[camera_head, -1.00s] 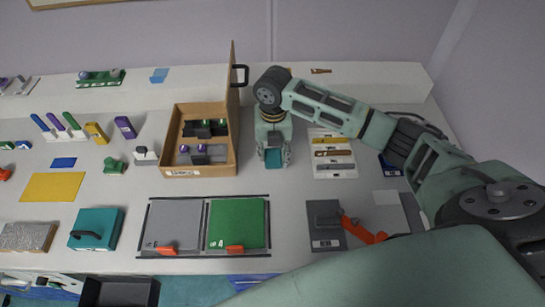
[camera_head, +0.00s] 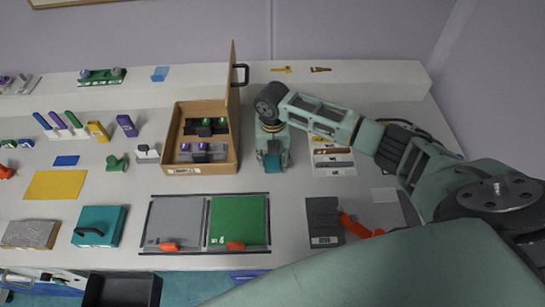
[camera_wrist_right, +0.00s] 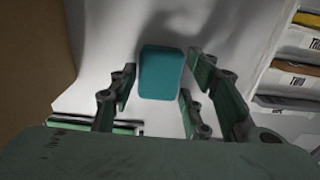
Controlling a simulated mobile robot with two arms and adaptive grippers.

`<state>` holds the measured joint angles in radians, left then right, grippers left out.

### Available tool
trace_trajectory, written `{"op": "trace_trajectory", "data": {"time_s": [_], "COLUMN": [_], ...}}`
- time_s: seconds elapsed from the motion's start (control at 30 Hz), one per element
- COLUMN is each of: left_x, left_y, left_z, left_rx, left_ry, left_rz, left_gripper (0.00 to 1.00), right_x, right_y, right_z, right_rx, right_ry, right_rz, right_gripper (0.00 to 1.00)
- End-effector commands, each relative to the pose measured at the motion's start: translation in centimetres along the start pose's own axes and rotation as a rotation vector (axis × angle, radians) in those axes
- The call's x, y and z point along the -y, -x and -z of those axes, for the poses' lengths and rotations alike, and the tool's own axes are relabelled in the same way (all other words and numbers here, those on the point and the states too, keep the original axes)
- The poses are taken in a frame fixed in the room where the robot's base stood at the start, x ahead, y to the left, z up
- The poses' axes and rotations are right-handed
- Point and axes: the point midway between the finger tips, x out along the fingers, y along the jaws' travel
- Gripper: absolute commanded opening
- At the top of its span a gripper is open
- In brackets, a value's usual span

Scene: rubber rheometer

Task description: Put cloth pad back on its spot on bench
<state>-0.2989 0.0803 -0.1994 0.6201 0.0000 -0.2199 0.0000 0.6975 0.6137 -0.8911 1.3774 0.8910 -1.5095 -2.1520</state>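A small teal block with rounded corners, which looks like the cloth pad (camera_wrist_right: 162,72), shows in the right wrist view between the fingers of my right gripper (camera_wrist_right: 161,85). The fingers stand apart, one on each side of the pad, and narrow gaps seem to show beside it. In the head view my right gripper (camera_head: 272,160) points down over the bench (camera_head: 285,210), just right of the wooden box. Only a bit of teal shows there between the fingers. I cannot tell if the pad rests on the bench. My left gripper is out of view.
The open wooden box (camera_head: 168,135), with its raised lid (camera_head: 234,90), stands close left of my right gripper. A rack of labelled strips (camera_head: 333,160) is close on the right. Grey and green mats (camera_head: 238,220) lie in front. Bare bench lies between.

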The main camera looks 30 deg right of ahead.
Motion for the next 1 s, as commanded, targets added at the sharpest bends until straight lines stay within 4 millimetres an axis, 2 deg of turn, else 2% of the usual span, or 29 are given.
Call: {"op": "trace_trajectory", "data": {"time_s": [0.1, 0.37, 0.53, 1.0], "left_x": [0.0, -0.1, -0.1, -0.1], "left_y": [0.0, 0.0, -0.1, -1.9], "left_z": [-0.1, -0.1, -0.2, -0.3], "left_rx": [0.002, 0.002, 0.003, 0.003], "left_ry": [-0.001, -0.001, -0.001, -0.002], "left_rz": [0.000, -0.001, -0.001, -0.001], "left_gripper": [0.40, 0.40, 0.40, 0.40], "right_x": [0.0, 0.0, 0.0, 0.0], "right_y": [0.0, 0.0, 1.0, 10.2], "right_z": [0.0, 0.0, -0.1, -0.1], "right_rx": [0.000, 0.000, 0.002, 0.003], "right_ry": [0.000, 0.000, 0.000, -0.001], "right_rz": [0.000, 0.000, -0.002, -0.002], "right_gripper": [0.57, 0.57, 0.57, 0.57]}}
